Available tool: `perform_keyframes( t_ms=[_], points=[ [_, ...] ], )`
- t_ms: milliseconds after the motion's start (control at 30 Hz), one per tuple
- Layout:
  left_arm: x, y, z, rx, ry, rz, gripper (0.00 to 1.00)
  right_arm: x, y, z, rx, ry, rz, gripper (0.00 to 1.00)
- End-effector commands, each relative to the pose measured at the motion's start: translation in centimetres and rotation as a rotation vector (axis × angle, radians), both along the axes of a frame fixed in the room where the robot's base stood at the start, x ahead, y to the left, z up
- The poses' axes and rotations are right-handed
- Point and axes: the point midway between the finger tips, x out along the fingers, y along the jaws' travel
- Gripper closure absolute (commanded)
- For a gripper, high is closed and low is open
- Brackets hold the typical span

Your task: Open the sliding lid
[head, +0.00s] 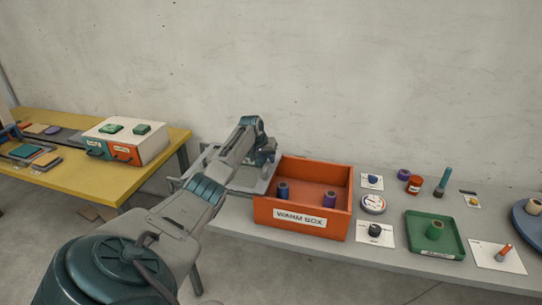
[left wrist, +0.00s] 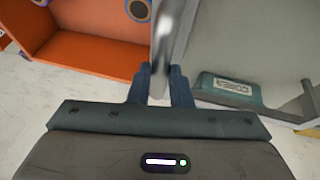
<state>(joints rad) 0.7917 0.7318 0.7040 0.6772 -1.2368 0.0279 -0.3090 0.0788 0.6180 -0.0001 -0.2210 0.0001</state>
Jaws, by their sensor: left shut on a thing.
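The orange box labelled WARM BOX (head: 300,217) stands on the grey table with its top open, and spools show inside it. A flat grey panel (head: 247,182), which looks like the sliding lid, lies at the box's left side, partly hidden by my left arm. My left gripper (head: 266,160) is at the panel near the box's left wall. In the left wrist view its blue fingers (left wrist: 161,85) are shut on a silver bar (left wrist: 165,35), which looks like the lid's handle. The box's orange inside (left wrist: 90,40) lies left of the bar, and the grey panel (left wrist: 245,40) lies right.
A teal piece labelled CORES (left wrist: 230,90) shows below the panel. Right of the box are a green tray (head: 455,249) with a spool, a white dial (head: 373,204) and small parts on cards. A cream switch box (head: 127,140) stands on the yellow table (head: 90,187) at left.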

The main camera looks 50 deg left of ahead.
Motion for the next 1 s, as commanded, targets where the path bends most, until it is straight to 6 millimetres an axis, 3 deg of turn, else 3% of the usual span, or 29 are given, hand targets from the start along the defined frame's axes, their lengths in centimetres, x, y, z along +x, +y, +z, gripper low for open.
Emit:
perform_keyframes(
  t_ms=[200,233,333,733,1000],
  points=[
    [0.0,0.1,0.0,0.002,0.000,0.000,1.00,0.7,0.0,0.0,0.000,-0.008,0.001,0.64],
    [0.0,0.0,0.0,0.002,0.000,0.000,0.78,0.8,0.0,0.0,0.000,-0.009,0.001,0.64],
    [0.0,0.0,0.0,0.002,0.000,0.000,0.60,1.0,0.0,0.0,0.000,-0.012,0.000,0.64],
    [-0.3,0.1,0.5,0.003,-0.001,0.001,0.60,1.1,-0.1,-0.1,-0.001,-0.014,0.001,0.64],
    [-1.9,0.0,3.9,0.008,-0.001,0.000,0.60,1.1,-0.2,-1.1,-0.002,-0.013,0.001,0.64]
  ],
)
